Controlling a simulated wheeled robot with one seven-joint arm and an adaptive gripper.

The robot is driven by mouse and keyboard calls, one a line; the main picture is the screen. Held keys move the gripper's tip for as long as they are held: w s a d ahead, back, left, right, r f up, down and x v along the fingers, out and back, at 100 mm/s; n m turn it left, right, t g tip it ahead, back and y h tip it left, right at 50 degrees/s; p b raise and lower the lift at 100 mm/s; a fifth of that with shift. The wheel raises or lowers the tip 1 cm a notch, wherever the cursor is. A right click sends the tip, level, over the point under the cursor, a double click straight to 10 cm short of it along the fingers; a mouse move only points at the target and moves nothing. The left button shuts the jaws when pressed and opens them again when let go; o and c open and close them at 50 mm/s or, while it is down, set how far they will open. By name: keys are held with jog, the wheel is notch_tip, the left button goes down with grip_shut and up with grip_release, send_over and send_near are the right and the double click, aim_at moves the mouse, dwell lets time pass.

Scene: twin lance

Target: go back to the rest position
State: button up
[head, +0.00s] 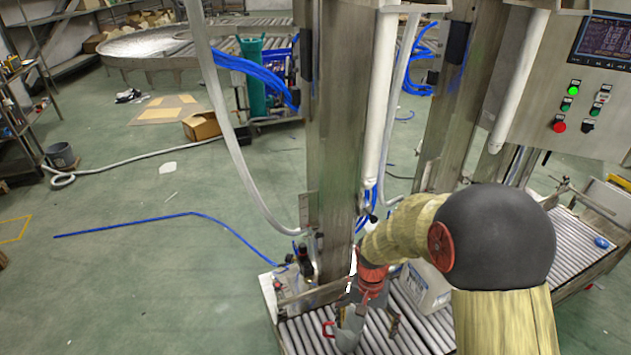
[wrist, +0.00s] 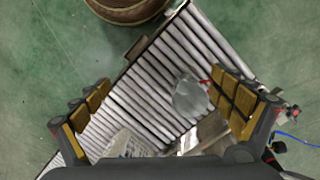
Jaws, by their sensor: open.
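My gripper (head: 367,318) hangs over the roller conveyor (head: 420,325) at the lower middle of the head view. In the wrist view my gripper (wrist: 168,110) is open, with its gold-padded fingers wide apart and rollers showing between them. A grey rounded object (wrist: 189,98) with a red part lies between the fingers in picture, nearer the right finger. It appears below my gripper, and I cannot tell the gap. A grey piece with a red handle (head: 328,329) shows beside my gripper in the head view.
A steel column (head: 337,130) stands just behind my gripper. A white box (head: 428,284) is on the conveyor to the right. A control panel (head: 580,95) is at upper right. Green floor is open at left, crossed by a blue hose (head: 150,222).

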jog(key=s+d+r+n+t+p, duration=0.1)
jog(key=s+r, duration=0.4)
jog(key=r, duration=0.6)
jog(key=s+d+r+n+t+p, duration=0.1)
jog(key=s+r+t, duration=0.3)
jog(key=r, duration=0.7)
jog(key=s+d+r+n+t+p, duration=0.2)
jog(key=s+r, duration=0.5)
jog(key=r, duration=0.5)
jog(key=shift+s+d, duration=0.35)
jog(key=shift+d, duration=0.15)
jog(key=shift+d+r+t, duration=0.1)
jog(key=shift+r+t, duration=0.2)
jog(key=shift+r, duration=0.1)
jog(key=shift+c, duration=2.3)
